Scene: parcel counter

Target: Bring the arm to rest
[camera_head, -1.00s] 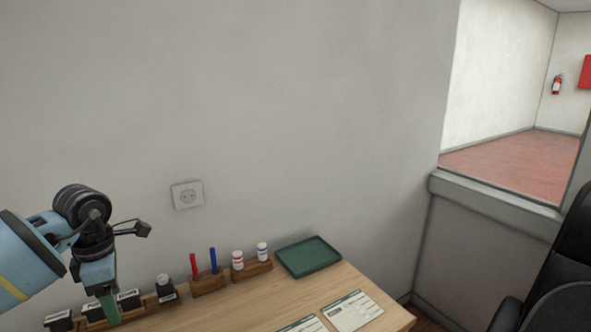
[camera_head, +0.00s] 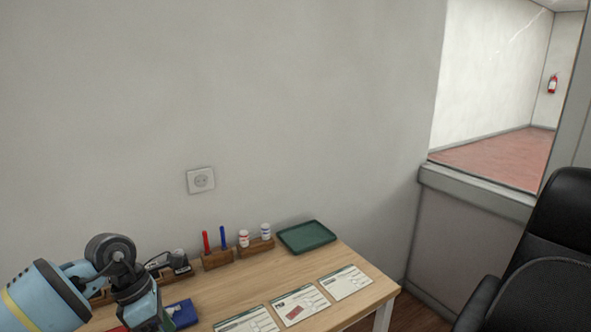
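My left arm comes in at the lower left, and its wrist and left gripper (camera_head: 150,318) are at the bottom edge of the picture, over the left part of the wooden counter (camera_head: 238,290). The fingertips are hidden or cut off, so I cannot tell whether the gripper is open or holds anything. My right gripper is not in view.
A blue pad (camera_head: 183,314) lies beside my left wrist. Behind are black stamps (camera_head: 180,264), red (camera_head: 206,241) and blue (camera_head: 222,238) markers, two white bottles (camera_head: 244,239) and a green tray (camera_head: 306,237). Labelled cards (camera_head: 345,282) lie in front. A black chair (camera_head: 545,255) stands right.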

